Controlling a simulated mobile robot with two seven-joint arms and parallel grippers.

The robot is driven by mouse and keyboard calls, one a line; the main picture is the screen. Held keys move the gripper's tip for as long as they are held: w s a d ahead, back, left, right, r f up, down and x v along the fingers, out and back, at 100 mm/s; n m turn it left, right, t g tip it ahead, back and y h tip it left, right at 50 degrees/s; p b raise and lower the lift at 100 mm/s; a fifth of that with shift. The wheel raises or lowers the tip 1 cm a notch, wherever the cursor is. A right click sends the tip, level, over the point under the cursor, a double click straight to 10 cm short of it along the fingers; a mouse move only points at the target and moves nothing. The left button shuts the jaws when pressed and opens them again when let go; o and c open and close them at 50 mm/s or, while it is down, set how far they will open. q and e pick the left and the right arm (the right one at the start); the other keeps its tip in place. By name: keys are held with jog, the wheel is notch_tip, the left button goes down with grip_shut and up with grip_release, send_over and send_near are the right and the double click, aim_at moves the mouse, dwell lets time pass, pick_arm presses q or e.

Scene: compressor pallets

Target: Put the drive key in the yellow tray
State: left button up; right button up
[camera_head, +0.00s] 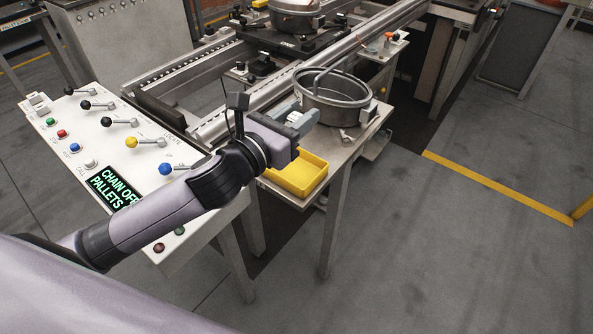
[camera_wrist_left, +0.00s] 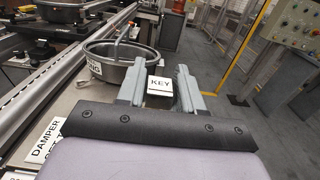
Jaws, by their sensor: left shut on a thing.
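My left gripper (camera_head: 304,121) reaches in from the left over the front table, just above and beyond the yellow tray (camera_head: 298,176). The tray sits at the table's near end and looks empty where it shows; my arm hides part of its far side. In the left wrist view, the two grey fingers (camera_wrist_left: 158,88) stand a little apart, shut on the drive key, which is mostly hidden between them. A white sign reading KEY (camera_wrist_left: 159,84) shows between the fingers. My right gripper is not in view.
A round metal pan (camera_head: 333,97) stands on the table (camera_head: 340,155) beyond the gripper. A small silver part (camera_head: 348,136) lies at the table's right edge. The lever console (camera_head: 130,150) is at left, the conveyor rail (camera_head: 335,52) behind. Floor at right is clear.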

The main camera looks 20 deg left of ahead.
pick_arm(q)
notch_tip(320, 180, down, 13)
jog(key=b, duration=0.3)
jog(key=shift+f, duration=0.25)
jog(key=shift+f+b, duration=0.5)
jog(key=shift+b, duration=0.15)
jog(key=shift+f, duration=0.1)
